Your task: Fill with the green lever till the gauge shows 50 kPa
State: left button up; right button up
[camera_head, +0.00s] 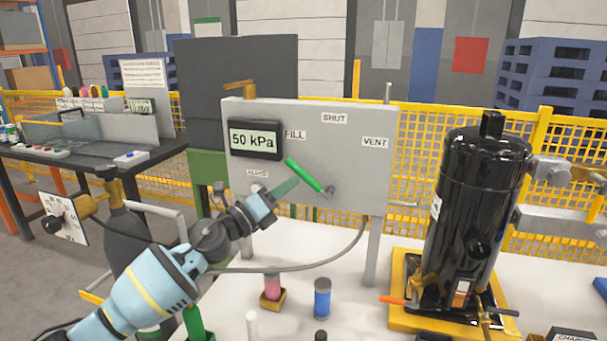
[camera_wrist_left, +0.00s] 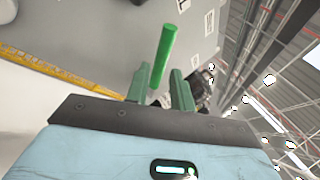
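The green lever (camera_head: 304,175) is on the grey panel (camera_head: 350,160), slanting up and left from its pivot, with its free end below the FILL label. The gauge (camera_head: 254,139) on the panel reads 50 kPa. My left gripper (camera_head: 293,184) is in front of the panel, just left of and below the lever. In the left wrist view, its two green fingers (camera_wrist_left: 161,88) stand apart, and the near end of the lever (camera_wrist_left: 164,56) shows between or just beyond them, with gaps on both sides. I cannot tell whether they touch. My right gripper is not in view.
A black compressor (camera_head: 478,205) stands on a yellow base (camera_head: 412,318) at the right. A blue cylinder (camera_head: 322,298) and a pink one (camera_head: 272,287) stand on the white table below the panel. A grey hose (camera_head: 300,266) runs beneath the panel. SHUT and VENT labels mark the panel.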

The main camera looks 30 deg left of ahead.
aim_at(303, 175)
pick_arm(q)
jog(key=shift+x, duration=2.7)
grip_shut()
